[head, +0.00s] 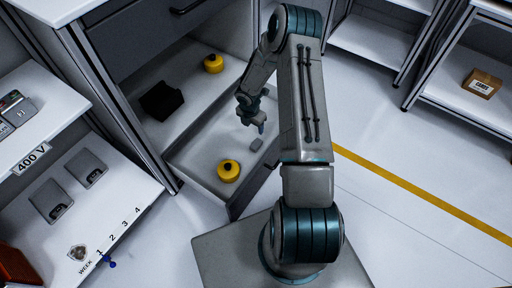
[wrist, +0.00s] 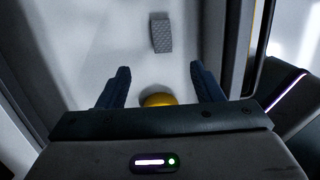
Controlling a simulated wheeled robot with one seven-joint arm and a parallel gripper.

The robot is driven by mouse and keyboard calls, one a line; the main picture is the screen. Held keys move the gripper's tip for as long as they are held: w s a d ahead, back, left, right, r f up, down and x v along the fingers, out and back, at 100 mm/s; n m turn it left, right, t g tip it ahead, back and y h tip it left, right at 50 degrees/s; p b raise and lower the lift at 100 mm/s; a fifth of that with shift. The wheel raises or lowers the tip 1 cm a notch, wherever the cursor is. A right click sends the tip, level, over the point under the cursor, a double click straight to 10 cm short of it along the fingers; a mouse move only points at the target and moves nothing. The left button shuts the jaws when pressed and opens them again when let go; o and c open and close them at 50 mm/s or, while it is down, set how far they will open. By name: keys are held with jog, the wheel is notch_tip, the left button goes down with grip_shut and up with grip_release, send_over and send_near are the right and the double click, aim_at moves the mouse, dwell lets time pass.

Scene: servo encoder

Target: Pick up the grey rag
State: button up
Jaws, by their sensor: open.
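The grey rag (head: 256,144) is a small grey rectangle lying flat on the floor of an open drawer (head: 236,207). In the wrist view the rag (wrist: 161,33) shows a fine patterned surface and lies ahead of the fingertips, near the top middle. My gripper (head: 256,123) is over the drawer, close to the rag in the head view. In the wrist view my gripper (wrist: 160,72) has its two dark blue fingers wide apart, with nothing between the tips. Whether the gripper touches the drawer floor is hard to tell.
A yellow round object (head: 228,171) with a dark top sits in the drawer near the rag; part of it (wrist: 158,99) shows by the gripper body. Behind are another yellow object (head: 213,63) and a black box (head: 161,101). Drawer walls rise on both sides.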

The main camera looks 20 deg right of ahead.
jog(key=b, duration=0.3)
send_over(256, 144)
jog(key=f, duration=0.9)
jog(key=shift+a+f, duration=0.2)
jog(key=shift+a, duration=0.2)
jog(key=f+b, duration=0.2)
jog(key=f, duration=0.1)
jog(key=f+b, duration=0.1)
jog(key=f, duration=0.1)
jog(key=shift+d, duration=0.4)
jog(key=c, duration=1.1)
